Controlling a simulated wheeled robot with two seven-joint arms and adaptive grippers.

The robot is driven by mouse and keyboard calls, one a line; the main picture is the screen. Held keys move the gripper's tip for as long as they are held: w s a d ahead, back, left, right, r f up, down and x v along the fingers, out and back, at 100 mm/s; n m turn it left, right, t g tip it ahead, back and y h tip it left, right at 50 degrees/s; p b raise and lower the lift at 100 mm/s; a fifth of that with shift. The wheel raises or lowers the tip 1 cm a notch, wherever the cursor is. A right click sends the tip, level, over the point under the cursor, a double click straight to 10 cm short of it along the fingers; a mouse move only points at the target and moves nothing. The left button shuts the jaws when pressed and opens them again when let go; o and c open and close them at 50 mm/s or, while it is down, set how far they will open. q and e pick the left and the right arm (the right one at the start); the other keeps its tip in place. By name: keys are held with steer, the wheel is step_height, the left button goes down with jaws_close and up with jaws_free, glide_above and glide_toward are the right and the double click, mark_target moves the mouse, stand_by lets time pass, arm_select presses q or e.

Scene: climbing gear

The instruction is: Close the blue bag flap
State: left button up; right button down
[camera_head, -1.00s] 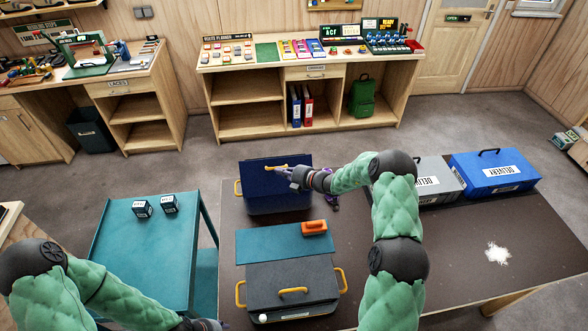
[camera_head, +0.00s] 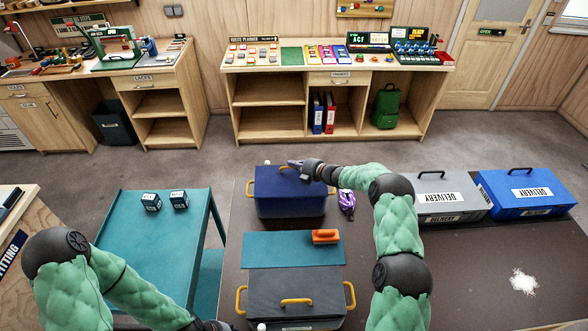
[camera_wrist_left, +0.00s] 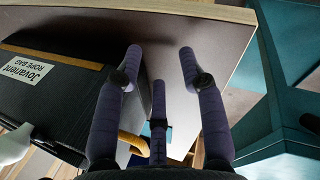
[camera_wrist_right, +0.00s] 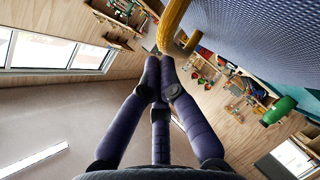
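The blue bag (camera_head: 290,203) stands at the table's far left, its dark blue flap (camera_head: 270,175) now lying low over the top. A yellow flap handle (camera_wrist_right: 172,22) shows in the right wrist view beside the blue textured surface (camera_wrist_right: 250,40). My right gripper (camera_head: 292,164) is at the flap's far edge. In the right wrist view its fingers (camera_wrist_right: 159,70) are together, with their tips at or just below the handle; contact is unclear. My left gripper (camera_wrist_left: 160,55) is open and empty beside the dark rope bag (camera_wrist_left: 60,105); its fingers are barely visible in the head view.
The grey bag (camera_head: 295,290) with yellow handles stands in front on the brown table (camera_head: 460,270). An orange brush-like object (camera_head: 325,237) lies on a teal mat (camera_head: 275,250). Grey (camera_head: 440,205) and blue (camera_head: 520,190) delivery cases stand right. A purple item (camera_head: 346,202) lies beside the blue bag.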

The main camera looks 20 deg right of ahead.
arm_select(q)
steer(key=shift+f+b, duration=0.4)
steer(key=shift+f, duration=0.2)
arm_select(e)
steer(key=shift+w+d+f, duration=0.1)
steer(key=shift+w+f, duration=0.3)
steer(key=shift+f, duration=0.2)
